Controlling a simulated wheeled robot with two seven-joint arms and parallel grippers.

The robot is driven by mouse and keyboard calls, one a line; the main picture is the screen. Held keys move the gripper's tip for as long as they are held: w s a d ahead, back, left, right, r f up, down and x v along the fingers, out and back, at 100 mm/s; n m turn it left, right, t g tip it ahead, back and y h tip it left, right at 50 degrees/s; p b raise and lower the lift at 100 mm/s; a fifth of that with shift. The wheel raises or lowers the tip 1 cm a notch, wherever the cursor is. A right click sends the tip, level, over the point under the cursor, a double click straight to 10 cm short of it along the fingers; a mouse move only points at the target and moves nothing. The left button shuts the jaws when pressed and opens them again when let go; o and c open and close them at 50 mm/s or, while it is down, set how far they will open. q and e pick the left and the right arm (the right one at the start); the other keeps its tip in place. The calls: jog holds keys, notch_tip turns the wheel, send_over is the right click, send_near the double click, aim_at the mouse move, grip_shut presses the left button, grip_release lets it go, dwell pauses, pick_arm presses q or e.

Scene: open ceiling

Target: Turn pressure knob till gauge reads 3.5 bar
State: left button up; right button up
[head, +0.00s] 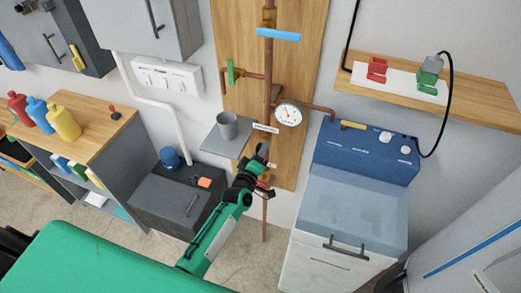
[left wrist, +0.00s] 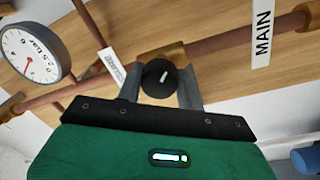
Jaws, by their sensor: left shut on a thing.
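The pressure knob (left wrist: 158,77) is a small black round knob with a white pointer mark, on a brass fitting of the copper pipe. My left gripper (head: 262,158) is at the pipe below the gauge in the head view. In the left wrist view its two grey fingers (left wrist: 160,84) are shut on the knob, one on each side. The gauge (head: 289,114) is a round white dial just above and right of the gripper. My right gripper is not in view.
A grey wall shelf (head: 213,146) with a grey cup (head: 227,125) is close left of the gripper. A blue-topped cabinet (head: 350,215) stands close on the right. A green-handled valve (head: 231,72) and a blue bar (head: 278,34) are higher on the pipes.

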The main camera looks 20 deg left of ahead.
pick_arm(q)
jog(key=shift+m, duration=0.9)
jog(key=o, duration=1)
jog(key=s+b, duration=0.1)
jog(key=s, duration=0.3)
jog(key=s+b, duration=0.1)
jog(key=s, duration=0.4)
jog(key=s+a+b, duration=0.1)
jog(key=s, duration=0.3)
jog(key=shift+s+f+b, duration=0.35)
jog(key=shift+s+f, duration=0.05)
